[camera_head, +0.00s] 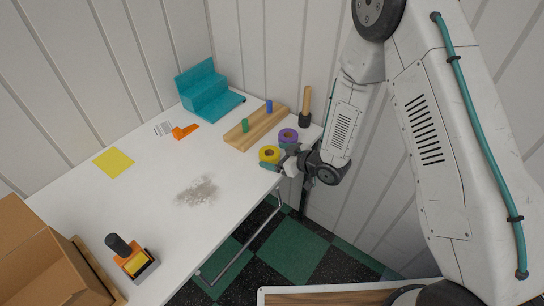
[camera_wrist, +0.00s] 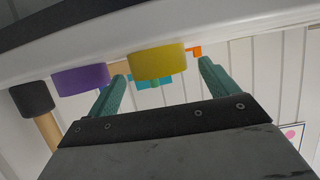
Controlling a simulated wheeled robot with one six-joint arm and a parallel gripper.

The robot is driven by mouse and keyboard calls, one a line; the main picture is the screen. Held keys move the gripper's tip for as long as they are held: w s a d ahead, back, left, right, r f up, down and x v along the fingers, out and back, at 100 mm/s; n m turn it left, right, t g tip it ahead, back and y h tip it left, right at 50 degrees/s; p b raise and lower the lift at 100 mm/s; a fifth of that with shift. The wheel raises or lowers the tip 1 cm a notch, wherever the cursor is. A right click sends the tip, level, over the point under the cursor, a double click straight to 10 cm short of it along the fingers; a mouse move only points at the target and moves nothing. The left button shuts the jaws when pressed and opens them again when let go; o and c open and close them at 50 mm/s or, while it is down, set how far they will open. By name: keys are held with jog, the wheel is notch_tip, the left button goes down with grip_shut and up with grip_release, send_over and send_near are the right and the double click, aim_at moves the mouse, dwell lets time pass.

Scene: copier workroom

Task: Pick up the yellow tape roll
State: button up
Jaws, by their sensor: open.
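The yellow tape roll (camera_head: 268,153) lies flat on the white table near its right edge. In the wrist view the yellow tape roll (camera_wrist: 157,62) appears in the gap between the two teal fingers, with space on both sides. My gripper (camera_head: 277,157) is open and close to the roll at the table's edge. In the wrist view my gripper (camera_wrist: 162,72) shows both fingers apart and nothing held. I cannot tell how far the fingertips reach around the roll.
A purple tape roll (camera_head: 288,135) sits close behind the yellow one, near a black-based wooden-handled tool (camera_head: 305,118). A wooden block with pegs (camera_head: 256,130) stands just left. A teal stepped stand (camera_head: 208,92) is at the back. The white table (camera_head: 130,210) is mostly clear mid-left.

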aim_at(265, 153)
jog(key=x, duration=0.3)
jog(key=shift+w, duration=0.15)
jog(key=shift+a, duration=0.1)
jog(key=c, duration=1.1)
